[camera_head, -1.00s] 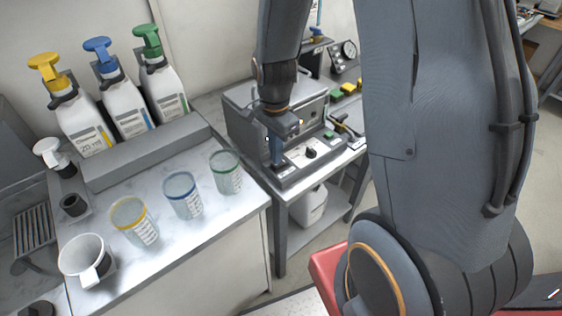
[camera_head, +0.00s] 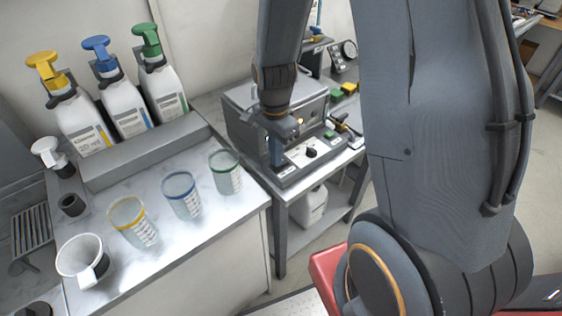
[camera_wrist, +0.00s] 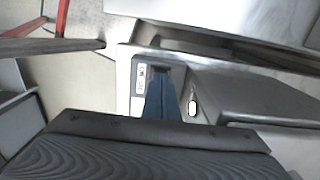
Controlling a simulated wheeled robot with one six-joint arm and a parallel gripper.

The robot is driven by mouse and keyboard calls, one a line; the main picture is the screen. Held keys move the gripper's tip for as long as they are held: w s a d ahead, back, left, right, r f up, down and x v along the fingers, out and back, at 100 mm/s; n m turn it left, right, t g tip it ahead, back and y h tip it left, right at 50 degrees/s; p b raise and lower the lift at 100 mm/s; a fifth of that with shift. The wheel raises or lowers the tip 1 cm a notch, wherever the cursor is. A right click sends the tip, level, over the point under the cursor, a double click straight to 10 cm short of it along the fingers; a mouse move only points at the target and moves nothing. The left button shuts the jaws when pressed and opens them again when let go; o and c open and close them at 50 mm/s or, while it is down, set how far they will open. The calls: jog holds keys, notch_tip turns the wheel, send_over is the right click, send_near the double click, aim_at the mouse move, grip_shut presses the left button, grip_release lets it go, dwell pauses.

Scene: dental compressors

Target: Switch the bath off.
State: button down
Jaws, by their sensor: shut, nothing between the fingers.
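The bath (camera_head: 245,98) is a grey metal box on a low side table, with a pale control panel on its sloping front. A black knob (camera_head: 311,152) sits on the panel. My gripper (camera_head: 277,162) points down at the left end of this panel, left of the knob, its blue fingers shut and empty. In the wrist view the fingers (camera_wrist: 160,75) reach the pale panel (camera_wrist: 139,78) with small dark markings. The fingers hide that part of the panel, so I cannot tell whether they touch it or how any switch there is set.
A bench (camera_head: 215,222) at left holds pump bottles (camera_head: 122,103), clear cups (camera_head: 181,195) and a white mug (camera_head: 82,258). A gauge (camera_head: 349,49) and coloured buttons lie behind the bath. A white jug (camera_head: 313,205) stands on the shelf below. My arm hides the right side.

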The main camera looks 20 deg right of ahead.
jog(key=shift+f, duration=0.15)
notch_tip(320, 180, up, 7)
jog(key=p, duration=0.6)
dwell(0.4)
dwell(0.4)
jog(key=s+r+n+t+b, duration=0.1)
jog(key=s+r+n+b, duration=0.3)
jog(key=s+n, duration=0.5)
jog(key=shift+s+n+b, duration=0.25)
jog(key=shift+n+b, duration=0.45)
jog(key=shift+n, duration=2)
jog(key=shift+w+r, duration=0.1)
